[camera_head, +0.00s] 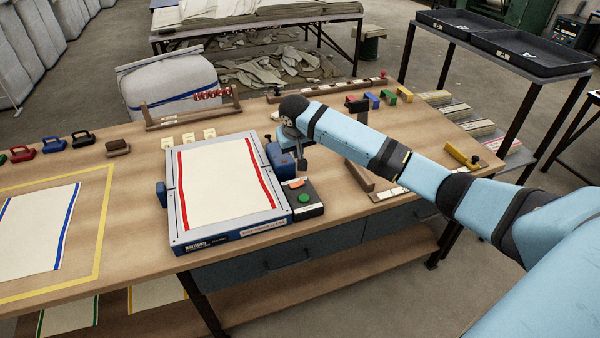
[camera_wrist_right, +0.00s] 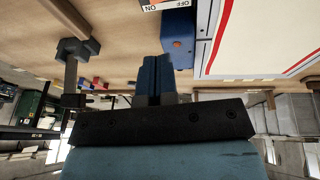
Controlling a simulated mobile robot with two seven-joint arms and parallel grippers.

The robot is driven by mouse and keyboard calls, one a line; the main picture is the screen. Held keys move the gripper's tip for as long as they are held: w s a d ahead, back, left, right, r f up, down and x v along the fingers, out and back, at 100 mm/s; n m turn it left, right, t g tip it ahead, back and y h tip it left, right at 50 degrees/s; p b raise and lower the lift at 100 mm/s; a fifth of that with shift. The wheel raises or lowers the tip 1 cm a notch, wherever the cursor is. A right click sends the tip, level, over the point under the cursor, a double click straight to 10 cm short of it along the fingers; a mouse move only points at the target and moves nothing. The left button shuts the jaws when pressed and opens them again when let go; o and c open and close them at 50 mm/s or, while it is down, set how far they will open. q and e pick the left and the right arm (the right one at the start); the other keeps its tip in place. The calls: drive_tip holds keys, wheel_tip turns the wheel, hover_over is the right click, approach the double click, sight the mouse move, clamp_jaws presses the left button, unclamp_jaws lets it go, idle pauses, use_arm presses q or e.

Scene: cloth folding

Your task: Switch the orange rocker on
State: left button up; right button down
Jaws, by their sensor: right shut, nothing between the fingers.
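The orange rocker (camera_head: 297,183) is on a small black control box (camera_head: 305,209), above a round green button (camera_head: 304,198). The box stands at the right edge of the folding board (camera_head: 176,222), which has a cream cloth with red stripes (camera_head: 225,185) on it. My right gripper (camera_head: 302,166) is shut and empty, just behind and above the rocker. In the right wrist view its fingers (camera_wrist_right: 155,78) are together, and the OFF and ON label plate (camera_wrist_right: 165,4) shows at the top edge. I cannot tell the rocker's position. My left gripper is out of view.
A blue block (camera_head: 279,161) on the board's right side is close to my right gripper; it also shows in the right wrist view (camera_wrist_right: 178,40). A brown wooden bar (camera_head: 359,176) lies right of the box. Coloured handles and blocks stand farther back on the table.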

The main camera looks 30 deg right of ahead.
sight(302, 181)
drive_tip(key=x, duration=1.2)
drive_tip(key=shift+s+d+f, duration=0.25)
drive_tip(key=shift+s+f, duration=0.05)
drive_tip(key=shift+f, duration=0.05)
drive_tip(key=shift+d+f, duration=0.2)
drive_tip(key=shift+f, duration=0.35)
drive_tip(key=shift+s+p, duration=0.1)
drive_tip(key=shift+p, duration=0.2)
drive_tip(key=shift+s+d+f+y, duration=0.15)
drive_tip(key=shift+f+y, duration=0.1)
drive_tip(key=shift+y, duration=0.15)
drive_tip(key=shift+d+f, duration=0.1)
drive_tip(key=shift+f, duration=0.1)
drive_tip(key=shift+w+a+r+p, duration=0.15)
drive_tip(key=shift+a+p, duration=0.2)
drive_tip(key=shift+p, duration=0.05)
drive_tip(key=shift+w+a+r+p, duration=0.15)
drive_tip(key=shift+a+p, duration=0.25)
